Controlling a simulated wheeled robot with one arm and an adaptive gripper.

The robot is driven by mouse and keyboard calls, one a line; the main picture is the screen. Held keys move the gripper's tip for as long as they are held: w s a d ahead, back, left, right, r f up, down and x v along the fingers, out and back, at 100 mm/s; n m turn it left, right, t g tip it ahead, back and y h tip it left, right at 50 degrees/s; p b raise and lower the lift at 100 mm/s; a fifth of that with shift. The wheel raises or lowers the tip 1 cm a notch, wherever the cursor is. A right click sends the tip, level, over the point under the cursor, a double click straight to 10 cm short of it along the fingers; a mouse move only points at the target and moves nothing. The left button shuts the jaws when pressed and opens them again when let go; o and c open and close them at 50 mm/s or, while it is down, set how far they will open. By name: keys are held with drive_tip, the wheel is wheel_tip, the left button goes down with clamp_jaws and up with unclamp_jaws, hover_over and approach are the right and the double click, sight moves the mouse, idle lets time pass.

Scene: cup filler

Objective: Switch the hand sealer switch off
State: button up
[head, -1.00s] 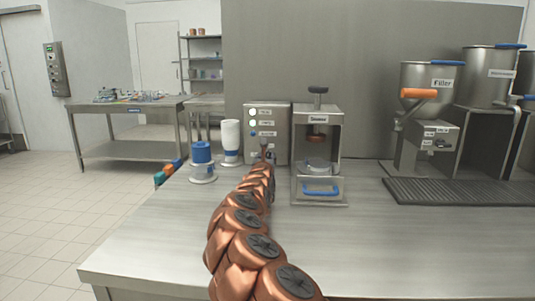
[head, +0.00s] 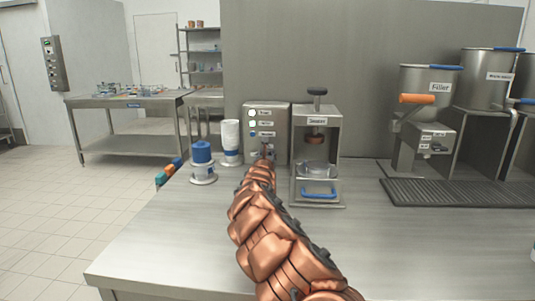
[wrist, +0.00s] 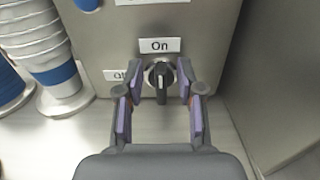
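The switch is a black and grey rotary knob (wrist: 161,80) low on the face of a steel control box (head: 257,112). In the wrist view its grip bar stands upright, in line with the "On" label (wrist: 160,46) above it. An "Off" label (wrist: 116,75) to its left is partly hidden by my left finger. My gripper (wrist: 161,73) is open, with one purple-padded finger on each side of the knob and a gap to both. In the head view my gripper (head: 267,155) is small at the box front and hides the switch.
The sealer (head: 318,122) stands just right of the box. A blue cup dispenser (head: 202,155) and a white cup stack (head: 230,136) stand to the left. The filler (head: 428,95) and a dark grate (head: 455,192) are farther right. The front counter is clear.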

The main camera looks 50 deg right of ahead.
drive_tip(key=shift+d, duration=0.1)
idle(0.3)
clamp_jaws()
